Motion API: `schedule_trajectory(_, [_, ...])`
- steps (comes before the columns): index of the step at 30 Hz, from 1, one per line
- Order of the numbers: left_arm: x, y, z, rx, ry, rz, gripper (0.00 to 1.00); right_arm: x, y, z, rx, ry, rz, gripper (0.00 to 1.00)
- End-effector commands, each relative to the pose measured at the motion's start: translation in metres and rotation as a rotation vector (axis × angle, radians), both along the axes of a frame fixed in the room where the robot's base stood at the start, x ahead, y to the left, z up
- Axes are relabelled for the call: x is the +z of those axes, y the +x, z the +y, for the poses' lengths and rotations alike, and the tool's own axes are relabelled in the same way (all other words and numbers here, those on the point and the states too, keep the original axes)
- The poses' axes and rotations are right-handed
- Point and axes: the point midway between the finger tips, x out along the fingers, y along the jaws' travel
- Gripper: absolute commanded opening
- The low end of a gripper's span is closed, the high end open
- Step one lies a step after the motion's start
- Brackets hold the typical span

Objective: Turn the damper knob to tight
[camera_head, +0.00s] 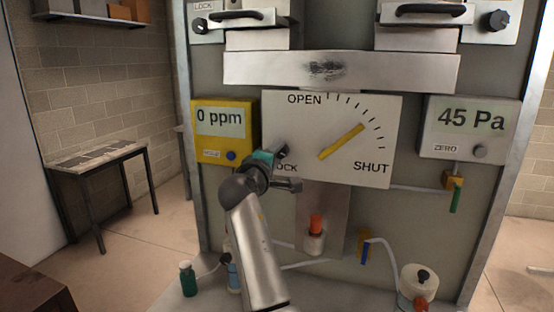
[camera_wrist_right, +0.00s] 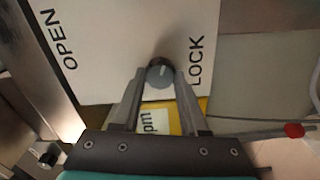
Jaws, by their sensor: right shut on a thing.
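The white damper plate (camera_head: 285,115) is marked OPEN, SHUT and, partly covered, LOCK. Its yellow pointer (camera_head: 342,142) slants up to the right, between OPEN and SHUT. In the right wrist view the small round grey knob (camera_wrist_right: 160,73) is on the plate beside the word LOCK, with a pale mark on its face. My right gripper (camera_head: 285,167) is at the plate's lower left and hides the knob in the head view. In the right wrist view its fingers (camera_wrist_right: 160,80) are shut on the knob from both sides. My left gripper is not in view.
A yellow meter reading 0 ppm (camera_head: 243,118) is left of the plate, close to my right gripper. A white meter reading 45 Pa (camera_head: 460,145) is at right. Below are a red-topped fitting (camera_head: 316,228), hoses and a green bottle (camera_head: 187,279). A table (camera_head: 100,158) stands at left.

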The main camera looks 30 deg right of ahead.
Motion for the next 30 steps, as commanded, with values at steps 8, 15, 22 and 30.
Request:
schedule_trajectory(8, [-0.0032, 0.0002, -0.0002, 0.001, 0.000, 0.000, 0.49, -0.0007, 0.0000, 0.0000, 0.000, 0.028, -0.030, 0.00])
schedule_trajectory(15, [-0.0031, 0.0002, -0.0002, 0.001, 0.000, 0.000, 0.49, -0.0005, 0.0001, 0.0001, 0.000, 0.029, -0.031, 0.00])
schedule_trajectory(22, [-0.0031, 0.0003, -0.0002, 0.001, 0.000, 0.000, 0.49, -0.0004, 0.0001, 0.0001, 0.000, 0.028, -0.030, 0.57])
schedule_trajectory(30, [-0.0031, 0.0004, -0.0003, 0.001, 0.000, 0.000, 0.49, -0.0002, 0.0001, 0.0001, 0.000, 0.027, -0.030, 0.73])
